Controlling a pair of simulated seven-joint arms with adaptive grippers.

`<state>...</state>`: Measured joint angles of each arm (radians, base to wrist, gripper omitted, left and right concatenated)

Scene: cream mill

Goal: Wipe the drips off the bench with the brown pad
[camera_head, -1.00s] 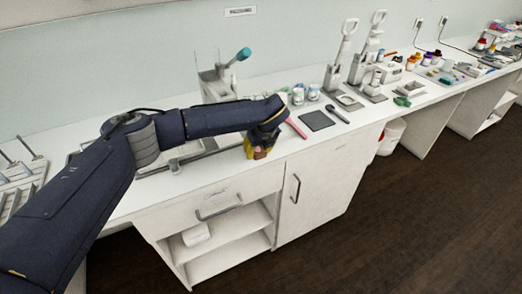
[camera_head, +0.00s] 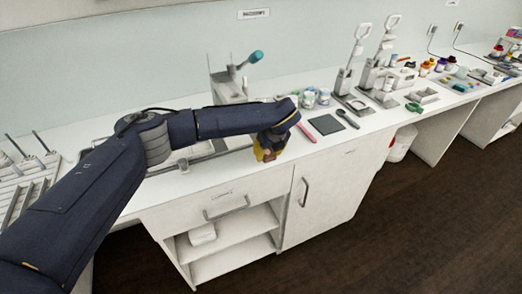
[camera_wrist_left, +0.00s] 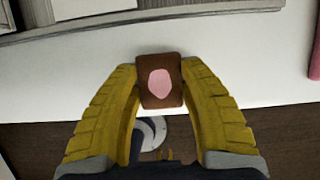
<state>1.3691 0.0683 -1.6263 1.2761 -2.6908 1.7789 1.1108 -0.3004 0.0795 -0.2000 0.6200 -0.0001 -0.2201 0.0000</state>
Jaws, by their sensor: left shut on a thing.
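My left gripper (camera_head: 268,152) is over the front edge of the white bench (camera_head: 205,178). In the left wrist view its yellow fingers (camera_wrist_left: 160,92) are shut on the brown pad (camera_wrist_left: 149,97), which shows a pink blob (camera_wrist_left: 159,83) on its face. The pad shows small and dark between the fingertips in the head view (camera_head: 266,155). Whether the pad touches the bench I cannot tell. I make out no drips on the visible bench top. My right gripper is not in view.
A pink stick (camera_head: 307,133), a dark square mat (camera_head: 325,124) and a dark spoon-like tool (camera_head: 347,119) lie right of the gripper. Small jars (camera_head: 309,97) stand behind. A metal frame with a teal-knobbed lever (camera_head: 256,57) stands at the back. A rack (camera_head: 22,180) is at far left.

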